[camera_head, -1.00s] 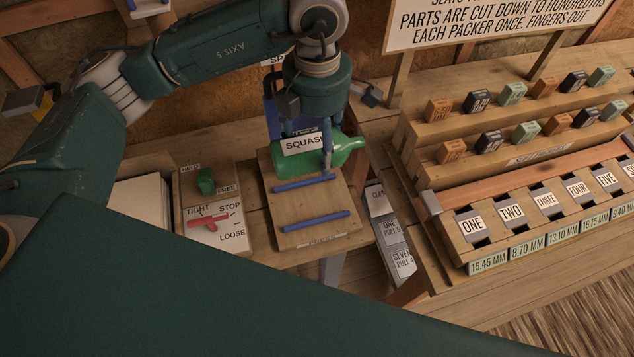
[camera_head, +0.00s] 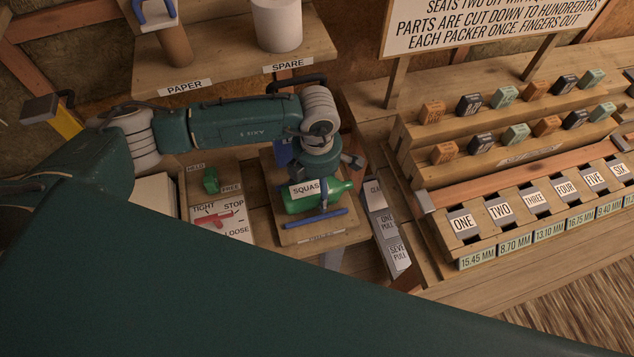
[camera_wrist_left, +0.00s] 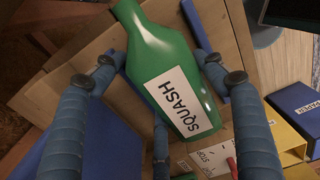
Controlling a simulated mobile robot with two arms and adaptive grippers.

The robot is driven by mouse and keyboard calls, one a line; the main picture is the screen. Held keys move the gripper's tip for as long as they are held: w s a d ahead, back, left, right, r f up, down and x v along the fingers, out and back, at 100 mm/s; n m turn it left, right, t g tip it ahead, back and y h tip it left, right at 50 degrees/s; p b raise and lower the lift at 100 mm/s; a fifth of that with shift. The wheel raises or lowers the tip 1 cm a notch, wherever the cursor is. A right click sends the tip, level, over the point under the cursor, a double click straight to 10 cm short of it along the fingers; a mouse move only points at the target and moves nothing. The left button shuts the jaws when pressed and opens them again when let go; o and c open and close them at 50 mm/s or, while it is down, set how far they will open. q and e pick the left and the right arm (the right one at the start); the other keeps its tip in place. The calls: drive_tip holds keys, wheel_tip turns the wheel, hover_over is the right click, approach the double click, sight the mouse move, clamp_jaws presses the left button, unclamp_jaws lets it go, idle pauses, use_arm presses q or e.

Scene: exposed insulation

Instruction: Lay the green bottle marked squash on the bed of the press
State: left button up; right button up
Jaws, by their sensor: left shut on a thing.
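The green bottle (camera_head: 332,199) with a white SQUASH label lies on its side over the wooden bed of the press (camera_head: 330,234), its neck to the right. I cannot tell whether it touches the bed. My left gripper (camera_head: 322,180) reaches down from above and is shut on the bottle. In the left wrist view the bottle (camera_wrist_left: 150,45) lies between the blue fingers of my left gripper (camera_wrist_left: 160,68). My right gripper is not in view.
Left of the bed are a green knob (camera_head: 211,180) and a red lever (camera_head: 215,217) on a TIGHT/STOP/LOOSE plate. At right stands a stepped rack of small blocks (camera_head: 470,104) with numbered slots. A shelf (camera_head: 225,65) holds a white roll (camera_head: 277,25) behind.

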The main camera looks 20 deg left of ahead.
sight(317, 188)
use_arm(q)
drive_tip(key=shift+f, duration=0.1)
drive_tip(key=o, duration=0.9)
drive_tip(key=shift+o, duration=0.2)
drive_tip(key=shift+r, duration=0.3)
wheel_tip(317, 188, up, 12)
drive_tip(key=b, duration=0.3)
drive_tip(key=shift+f, duration=0.15)
